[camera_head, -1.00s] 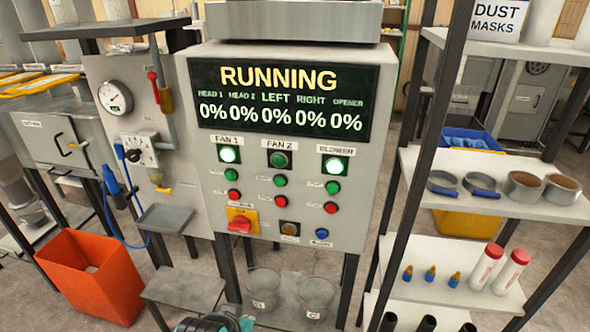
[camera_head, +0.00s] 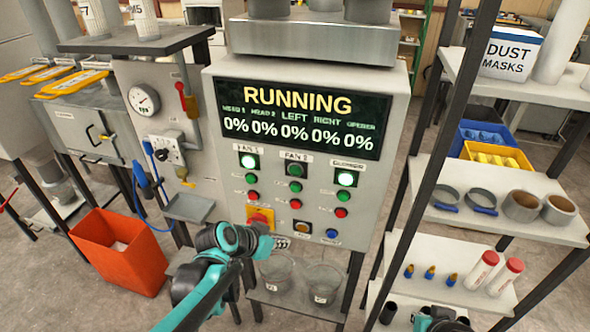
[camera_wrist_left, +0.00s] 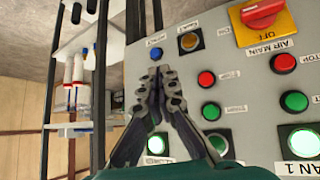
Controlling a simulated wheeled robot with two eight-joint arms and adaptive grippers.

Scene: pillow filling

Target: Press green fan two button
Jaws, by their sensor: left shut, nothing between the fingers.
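The green FAN 2 button (camera_head: 295,186) sits on the grey control panel (camera_head: 385,165), below the dark FAN 2 lamp (camera_head: 295,170) and above a red button (camera_head: 296,203). In the left wrist view the green FAN 2 button (camera_wrist_left: 211,111) is right of the fingers, uncovered. My left gripper (camera_head: 281,243) is before the lower panel, below the buttons. In the left wrist view its fingers (camera_wrist_left: 160,72) are shut and empty, their tips near the blue button (camera_wrist_left: 155,53). Contact with the panel cannot be told. Only part of my right arm shows at the bottom right.
The display (camera_head: 300,118) reads RUNNING with 0% values. FAN 1 and BLOWER lamps are lit. The red AIR MAIN switch (camera_head: 260,219) is near my left wrist. A shelf rack (camera_head: 520,225) stands right, an orange bin (camera_head: 122,252) left. Clear buckets (camera_head: 323,283) stand below the panel.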

